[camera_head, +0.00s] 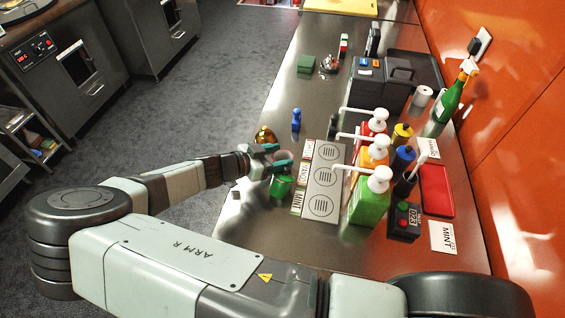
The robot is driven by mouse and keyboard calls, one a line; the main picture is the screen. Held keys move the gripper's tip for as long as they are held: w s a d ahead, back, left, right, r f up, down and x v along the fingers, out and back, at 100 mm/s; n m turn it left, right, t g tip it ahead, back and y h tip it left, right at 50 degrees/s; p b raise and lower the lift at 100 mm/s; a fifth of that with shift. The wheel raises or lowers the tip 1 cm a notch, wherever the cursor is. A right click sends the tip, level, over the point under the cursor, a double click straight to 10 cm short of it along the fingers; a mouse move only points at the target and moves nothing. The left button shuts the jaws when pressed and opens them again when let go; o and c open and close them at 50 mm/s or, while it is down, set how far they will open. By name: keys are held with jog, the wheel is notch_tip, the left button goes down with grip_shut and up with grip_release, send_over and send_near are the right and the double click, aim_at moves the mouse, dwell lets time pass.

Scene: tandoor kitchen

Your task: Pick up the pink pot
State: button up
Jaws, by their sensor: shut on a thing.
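The pink pot (281,156) shows as a small pinkish patch between the teal fingers of my gripper (273,157), near the left edge of the steel counter (262,228). My gripper reaches in from the left and is shut on the pot. The fingers and the wrist hide most of the pot. I cannot tell whether it touches the counter. A green cup (281,187) stands just in front of the gripper.
Right of the gripper is a dispenser plate (323,180) with red, orange and green pump bottles (368,205). A brass pot (265,136) and a blue figure-shaped item (296,120) stand behind it. The counter's left edge is close.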

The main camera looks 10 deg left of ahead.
jog(key=r, duration=0.7)
jog(key=shift+s+r, duration=0.15)
jog(key=shift+s, duration=0.15)
jog(key=w+d, duration=0.3)
jog(key=d, duration=0.1)
jog(key=w+d, duration=0.3)
jog(key=d, duration=0.1)
jog(key=w+d, duration=0.3)
jog(key=d, duration=0.1)
jog(key=shift+w+d+r, duration=0.25)
jog(key=shift+w+d, duration=0.1)
jog(key=shift+d, duration=0.05)
notch_tip(320, 180, down, 2)
jog(key=shift+f, duration=2.5)
jog(key=shift+a, duration=0.1)
